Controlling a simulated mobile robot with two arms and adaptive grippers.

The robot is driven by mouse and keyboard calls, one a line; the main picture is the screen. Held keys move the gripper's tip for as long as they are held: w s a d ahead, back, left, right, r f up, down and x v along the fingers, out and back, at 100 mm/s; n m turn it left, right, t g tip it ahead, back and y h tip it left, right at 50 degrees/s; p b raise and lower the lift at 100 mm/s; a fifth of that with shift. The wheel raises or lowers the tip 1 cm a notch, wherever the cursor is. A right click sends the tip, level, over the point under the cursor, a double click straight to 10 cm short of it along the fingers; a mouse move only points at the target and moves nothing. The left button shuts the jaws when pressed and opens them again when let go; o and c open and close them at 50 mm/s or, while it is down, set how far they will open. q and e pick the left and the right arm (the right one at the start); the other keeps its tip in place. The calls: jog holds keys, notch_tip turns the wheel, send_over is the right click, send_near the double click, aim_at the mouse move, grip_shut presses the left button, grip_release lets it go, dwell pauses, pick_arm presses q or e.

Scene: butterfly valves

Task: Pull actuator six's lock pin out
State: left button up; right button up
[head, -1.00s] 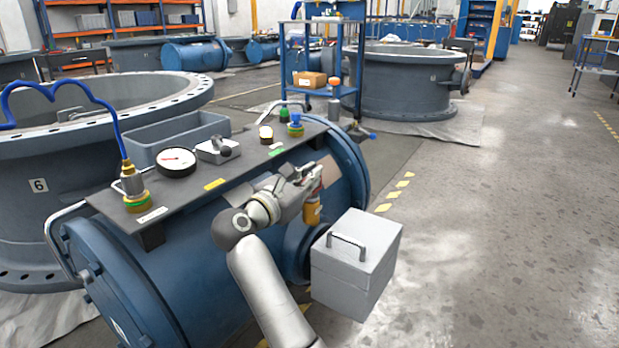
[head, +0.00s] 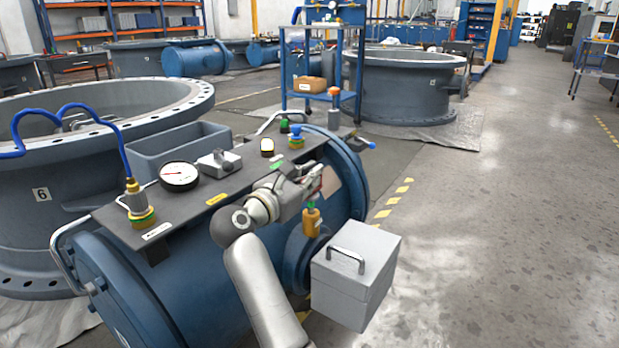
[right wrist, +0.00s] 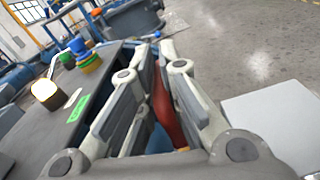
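Actuator six appears to be the blue cylinder (head: 215,275) beside the grey valve body (head: 35,225) marked 6. A brass fitting (head: 311,223) with a green top (head: 311,205) stands on its near right side. My right gripper (head: 314,188) is just above this fitting, fingers close together. A red piece, apparently the lock pin's handle or tag, shows at the fingertips (head: 318,184) and between the fingers in the right wrist view (right wrist: 166,112). The fingers look shut on it, though they partly hide it. The pin's shaft is not visible. My left gripper is out of view.
A grey box with a handle (head: 355,275) sits just right of the fitting. The plate (head: 205,205) on top carries a gauge (head: 179,176), several fittings and a blue hose (head: 105,125). Open floor (head: 500,230) lies to the right.

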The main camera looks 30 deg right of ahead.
jog(key=shift+o, duration=0.7)
notch_tip(320, 180, up, 8)
jog(key=shift+s+d+r, duration=0.1)
jog(key=shift+s+r, duration=0.05)
jog(key=shift+r, duration=0.9)
jog(key=shift+f, duration=0.1)
